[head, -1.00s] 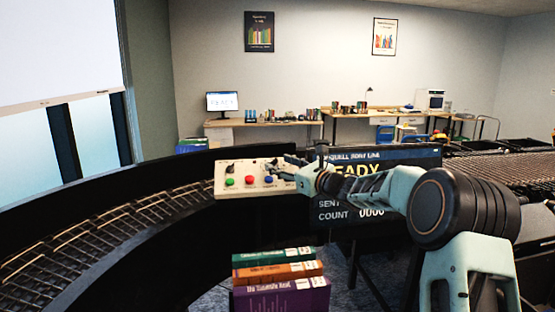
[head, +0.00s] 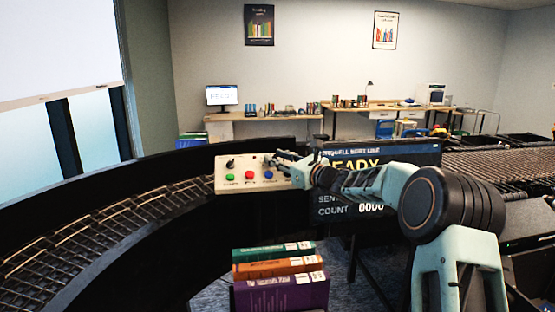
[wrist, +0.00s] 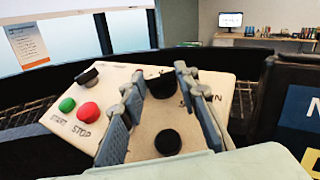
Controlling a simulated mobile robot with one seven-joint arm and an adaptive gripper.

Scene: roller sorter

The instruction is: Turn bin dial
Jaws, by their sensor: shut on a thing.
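The cream control panel (head: 222,187) sits at the inner end of the curved conveyor. Another round black control (wrist: 168,142) lies nearer the wrist camera, between the fingers. My gripper (head: 270,160) hides the panel's right part in the head view.
A display (head: 345,165) reading "EADY" and "COUNT" stands right of the panel, behind my arm. The curved roller conveyor (head: 100,215) runs at the left. Stacked books (head: 280,290) are in front, below the panel. Desks (head: 265,128) stand far back.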

